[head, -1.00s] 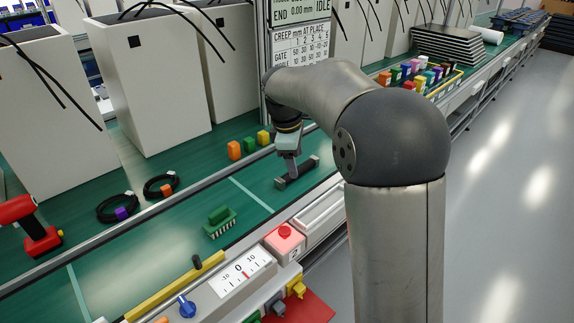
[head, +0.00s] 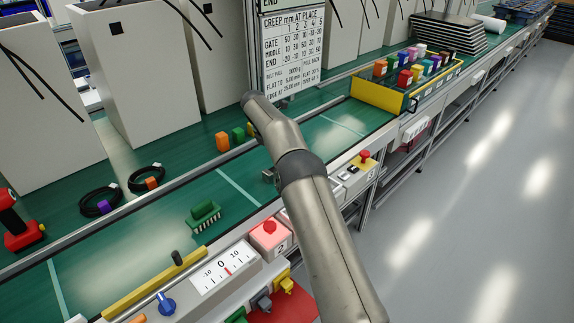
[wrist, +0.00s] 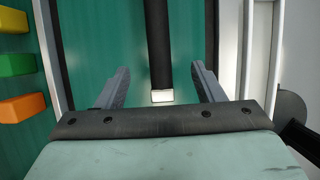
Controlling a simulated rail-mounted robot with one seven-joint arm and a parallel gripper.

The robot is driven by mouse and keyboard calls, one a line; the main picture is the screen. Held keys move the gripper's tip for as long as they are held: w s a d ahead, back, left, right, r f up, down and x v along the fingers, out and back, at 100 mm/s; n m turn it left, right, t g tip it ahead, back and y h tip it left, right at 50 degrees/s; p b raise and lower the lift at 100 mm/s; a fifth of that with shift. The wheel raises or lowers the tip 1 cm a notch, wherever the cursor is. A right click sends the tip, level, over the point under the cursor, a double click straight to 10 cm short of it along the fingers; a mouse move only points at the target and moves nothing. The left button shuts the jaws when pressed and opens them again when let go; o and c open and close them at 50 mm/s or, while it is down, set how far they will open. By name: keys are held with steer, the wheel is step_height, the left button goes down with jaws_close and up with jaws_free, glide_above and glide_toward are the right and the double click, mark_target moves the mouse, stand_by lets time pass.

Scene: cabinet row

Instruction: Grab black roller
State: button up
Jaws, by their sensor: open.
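The black roller (wrist: 158,45) is a long dark bar with a pale end face, seen in the wrist view over the green belt. It runs up the picture from between my fingers. My gripper (wrist: 160,72) is open, with one finger to each side of the roller and a visible gap on both sides. I cannot tell how far above the belt the fingers are. In the head view my arm hides the gripper and most or all of the roller; a small grey piece beside the arm cannot be identified.
Orange, green and yellow blocks (head: 237,135) stand behind the belt. A green connector (head: 205,215) lies on the belt to the left. A pink box with a red button (head: 270,238) stands along the front edge. A yellow-sided tray (head: 380,95) of coloured blocks is at the right.

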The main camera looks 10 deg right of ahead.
steer(key=p+x, duration=0.1)
steer(key=x, duration=0.8)
steer(key=shift+w, duration=0.2)
steer(key=c, duration=1.3)
